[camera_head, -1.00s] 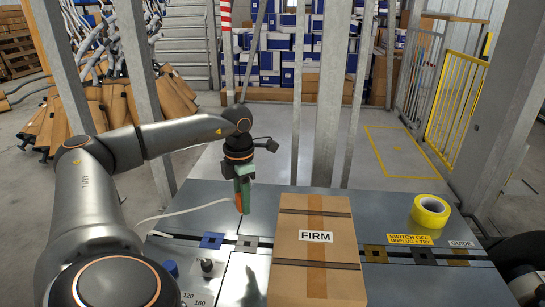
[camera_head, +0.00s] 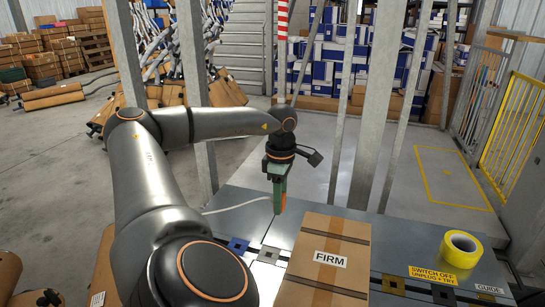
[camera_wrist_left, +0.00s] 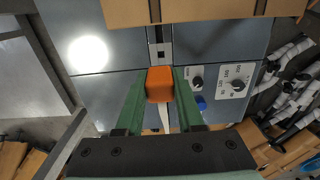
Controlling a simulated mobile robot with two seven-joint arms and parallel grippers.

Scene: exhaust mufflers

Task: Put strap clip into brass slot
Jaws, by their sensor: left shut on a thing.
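My left gripper (camera_head: 279,208) is shut on the orange strap clip (camera_wrist_left: 159,84), which sits between the green fingers in the left wrist view. It hangs above the table, behind the row of slot plates in the head view. A white strap (camera_head: 238,207) runs left from the clip. The brass slot plate (camera_head: 393,284) is to the right of the carton, well away from the clip. The silver plate (camera_wrist_left: 160,52) shows just beyond the clip in the wrist view. My right gripper is not in view.
A taped carton marked FIRM (camera_head: 325,262) stands between the gripper and the brass plate. A roll of yellow tape (camera_head: 461,248) lies at the right. A dark plate (camera_head: 443,295) is right of the brass one. Knobs (camera_wrist_left: 238,86) are near the clip. Metal posts rise behind the table.

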